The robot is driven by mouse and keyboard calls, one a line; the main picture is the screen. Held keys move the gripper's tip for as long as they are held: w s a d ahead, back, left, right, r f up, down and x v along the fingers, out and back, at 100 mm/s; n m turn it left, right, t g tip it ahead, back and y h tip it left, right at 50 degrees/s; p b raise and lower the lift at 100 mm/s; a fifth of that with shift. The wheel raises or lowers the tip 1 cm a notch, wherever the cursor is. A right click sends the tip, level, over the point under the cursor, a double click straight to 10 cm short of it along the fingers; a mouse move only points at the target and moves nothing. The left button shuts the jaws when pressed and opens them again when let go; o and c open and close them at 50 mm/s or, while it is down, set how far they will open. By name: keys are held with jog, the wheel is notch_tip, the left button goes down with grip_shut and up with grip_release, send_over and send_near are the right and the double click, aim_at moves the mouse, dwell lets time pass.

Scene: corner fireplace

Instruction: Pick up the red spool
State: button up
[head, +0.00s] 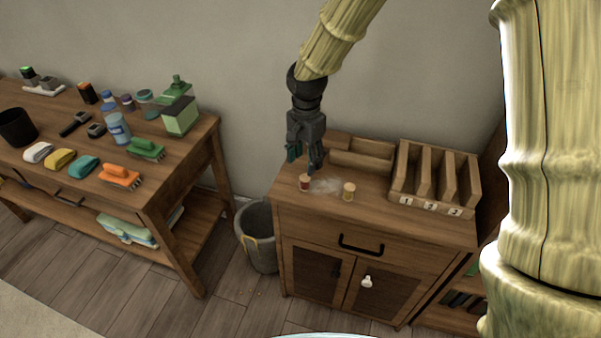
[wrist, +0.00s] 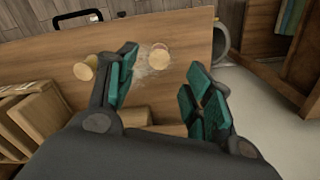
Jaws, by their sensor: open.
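The red spool (head: 305,183) stands upright at the left front of the small cabinet's top, with pale wooden ends. In the wrist view I see mostly its round pale top (wrist: 159,57), lying between and a little beyond my fingertips. My gripper (head: 304,161) points down just above and behind the spool. In the wrist view my gripper (wrist: 161,70) is open, its teal pads wide apart with nothing held. A yellow spool (head: 349,191) stands to the right of the red one; it shows left of the fingers in the wrist view (wrist: 86,68).
A whitish smudge (head: 325,186) lies between the spools. A wooden slotted organizer (head: 404,181) with number labels and a low wooden tray (head: 362,158) stand at the cabinet's back. A bucket (head: 258,239) is on the floor at left, near a bench (head: 190,148) with cleaning things.

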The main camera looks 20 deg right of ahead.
aim_at(305, 177)
jog(key=shift+w+r, duration=0.35)
jog(key=shift+r, duration=0.2)
jog(key=shift+s, duration=0.1)
notch_tip(305, 177, down, 5)
jog(key=shift+d+r, duration=0.1)
jog(key=shift+d, duration=0.05)
jog(key=shift+s+p, duration=0.2)
jog(key=shift+p, duration=0.1)
jog(key=shift+f+p, duration=0.45)
jog(key=shift+f, duration=2.2)
jog(key=c, duration=0.8)
